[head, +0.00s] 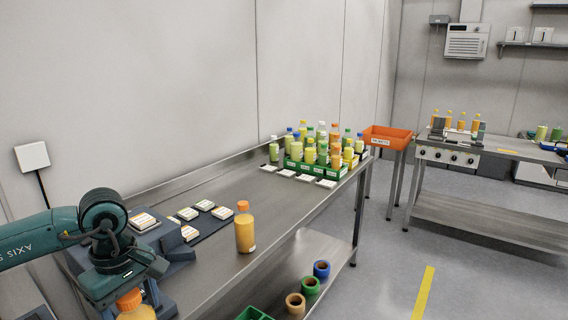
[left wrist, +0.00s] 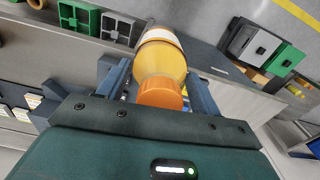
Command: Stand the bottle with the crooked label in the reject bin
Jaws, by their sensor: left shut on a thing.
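My left gripper (head: 132,288) is shut on an orange bottle (head: 136,313) with an orange cap, at the lower left of the head view. In the left wrist view the fingers (left wrist: 158,80) are on either side of the held bottle (left wrist: 160,58). A strip of its white label shows; I cannot tell whether it is crooked. Another orange bottle (head: 245,233) stands upright on the steel table, its label mostly turned away. The orange reject bin (head: 388,135) stands beyond the table's far end, well away from my gripper. My right gripper is not in view.
A green crate (head: 318,170) packed with several bottles stands at the table's far end. Label stacks (head: 143,221) lie near my left arm. The steel table (head: 210,262) is clear in its middle. Tape rolls (head: 310,286) sit on the lower shelf. Floor is open right of the table.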

